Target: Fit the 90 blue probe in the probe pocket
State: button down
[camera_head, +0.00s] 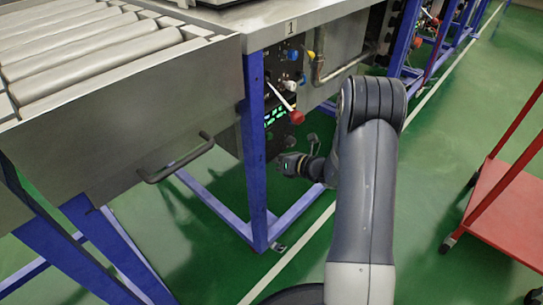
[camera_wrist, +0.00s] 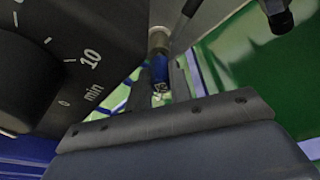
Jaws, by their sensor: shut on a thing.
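The blue probe (camera_wrist: 160,69) shows in the wrist view as a small blue piece with a pale mark and a grey metal part beyond it. My gripper (camera_wrist: 163,52) is shut on it, with the fingers on either side. In the head view my wrist is low in front of the machine's black panel (camera_head: 277,135); the fingers and probe cannot be made out there. A dark dial marked 10 and min (camera_wrist: 38,80) is close on the left in the wrist view. I cannot pick out the probe pocket in either view.
A red-tipped lever (camera_head: 297,117) sticks out of the panel above my wrist. A blue table leg (camera_head: 256,165) stands left of it. A roller conveyor (camera_head: 85,50) is at the left, a red cart (camera_head: 505,205) at the right. The green floor between is clear.

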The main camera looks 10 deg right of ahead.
jog(key=shift+w, duration=0.35)
jog(key=c, duration=1.2)
grip_release()
jog(key=shift+p+v, duration=0.95)
jog(key=shift+v, duration=2.45)
jog(key=shift+s+f, duration=0.1)
jog(key=shift+p+v, duration=1.55)
jog(key=shift+v, duration=3.85)
jog(key=shift+a, duration=0.1)
jog(key=shift+c, duration=0.2)
